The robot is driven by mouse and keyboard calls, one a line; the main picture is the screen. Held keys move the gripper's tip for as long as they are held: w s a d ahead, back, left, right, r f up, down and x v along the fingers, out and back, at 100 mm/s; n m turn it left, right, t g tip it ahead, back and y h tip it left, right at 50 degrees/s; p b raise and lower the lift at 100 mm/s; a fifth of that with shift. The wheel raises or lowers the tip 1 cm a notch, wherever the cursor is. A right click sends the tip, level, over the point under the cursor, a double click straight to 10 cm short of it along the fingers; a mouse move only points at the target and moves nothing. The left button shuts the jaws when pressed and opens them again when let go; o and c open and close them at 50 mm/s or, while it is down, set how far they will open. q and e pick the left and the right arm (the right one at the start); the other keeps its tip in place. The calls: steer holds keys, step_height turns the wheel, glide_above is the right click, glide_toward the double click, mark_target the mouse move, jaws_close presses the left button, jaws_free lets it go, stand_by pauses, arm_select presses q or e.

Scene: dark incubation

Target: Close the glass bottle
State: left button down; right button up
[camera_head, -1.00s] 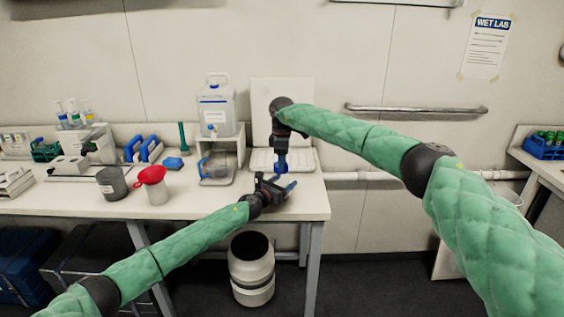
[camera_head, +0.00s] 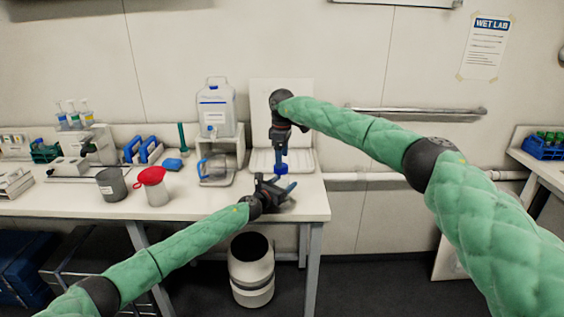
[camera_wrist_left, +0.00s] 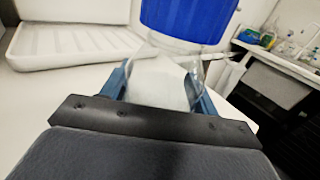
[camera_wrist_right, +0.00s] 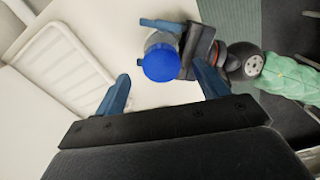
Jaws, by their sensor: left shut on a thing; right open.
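A clear glass bottle (camera_wrist_left: 165,80) stands upright between the fingers of my left gripper (camera_head: 282,189), which is shut on it above the bench's front right part. A blue cap (camera_head: 281,169) sits on top of the bottle; its ribbed side shows in the left wrist view (camera_wrist_left: 188,14) and its round top in the right wrist view (camera_wrist_right: 160,63). I cannot tell how tightly it is seated. My right gripper (camera_head: 281,151) points down just above the cap, open and empty. In the right wrist view, its fingers (camera_wrist_right: 163,80) are spread wide with the cap beyond them.
A white ridged tray or rack (camera_wrist_right: 62,70) lies on the bench behind the bottle.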

step_height(320, 180, up, 9)
stand_by(0.3)
steer(key=shift+r, duration=0.1)
arm_select(q)
steer(key=shift+c, duration=1.5)
jaws_free()
steer(key=shift+a, duration=0.1)
steer(key=shift+b+v, duration=0.35)
steer(key=shift+v, duration=3.45)
arm_select(e)
steer(key=shift+f, duration=0.35)
arm_select(q)
steer(key=shift+a+f, duration=0.1)
steer(key=shift+f, duration=0.05)
arm_select(e)
steer(key=shift+f, duration=0.1)
